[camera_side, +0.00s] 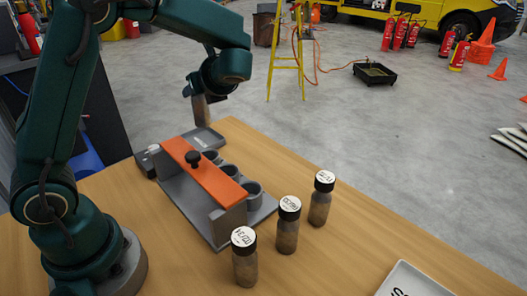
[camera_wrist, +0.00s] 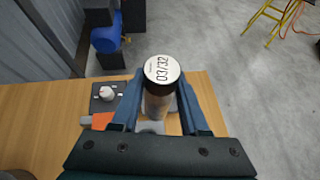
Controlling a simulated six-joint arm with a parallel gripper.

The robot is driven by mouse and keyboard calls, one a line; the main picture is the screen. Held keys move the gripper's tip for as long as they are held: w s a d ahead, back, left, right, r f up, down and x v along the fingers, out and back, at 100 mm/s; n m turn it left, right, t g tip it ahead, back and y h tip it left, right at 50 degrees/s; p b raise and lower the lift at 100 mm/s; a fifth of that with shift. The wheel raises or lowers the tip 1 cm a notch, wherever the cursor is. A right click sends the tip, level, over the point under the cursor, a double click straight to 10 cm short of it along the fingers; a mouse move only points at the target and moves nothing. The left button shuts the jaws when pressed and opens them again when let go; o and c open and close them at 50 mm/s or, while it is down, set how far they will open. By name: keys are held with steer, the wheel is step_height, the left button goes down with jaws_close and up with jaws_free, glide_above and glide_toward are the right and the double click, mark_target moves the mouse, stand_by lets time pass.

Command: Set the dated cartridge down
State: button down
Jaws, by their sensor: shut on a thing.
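My gripper (camera_wrist: 158,104) is shut on a cartridge (camera_wrist: 162,72) with a pale cap that reads 03/32 in the wrist view. The cartridge looks upright between the fingers, its lower end partly hidden. In the side view my gripper (camera_side: 205,90) is at the far end of the rack, by a small grey tray (camera_side: 207,138) with a label; I cannot tell whether the cartridge touches the tray. Three dark-capped cartridges with white dated tops stand on the table: one in front (camera_side: 244,262), one in the middle (camera_side: 288,228), one farther right (camera_side: 321,200).
The grey rack has an orange bar (camera_side: 204,172) with a black knob and several cups (camera_side: 252,190) beside it. A grey box with a pale knob (camera_wrist: 106,94) is left of the cartridge. A white tray (camera_side: 418,282) lies at lower right. The table (camera_side: 345,255) is clear between.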

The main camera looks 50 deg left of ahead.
steer(key=s+a+n+g, duration=0.2)
steer(key=s+a, duration=0.6)
steer(key=a, duration=0.4)
steer(key=shift+w+d+f, duration=0.75)
steer(key=shift+w+f, duration=0.9)
steer(key=shift+w, duration=0.1)
steer(key=shift+w+d+f, duration=0.8)
steer(key=shift+w+f, duration=0.9)
steer(key=shift+w+d+f, duration=0.75)
steer(key=shift+w+f, duration=0.9)
steer(key=shift+w, duration=0.1)
steer(key=shift+f, duration=0.2)
steer(key=shift+c, duration=2.1)
jaws_free()
steer(key=shift+r, duration=0.1)
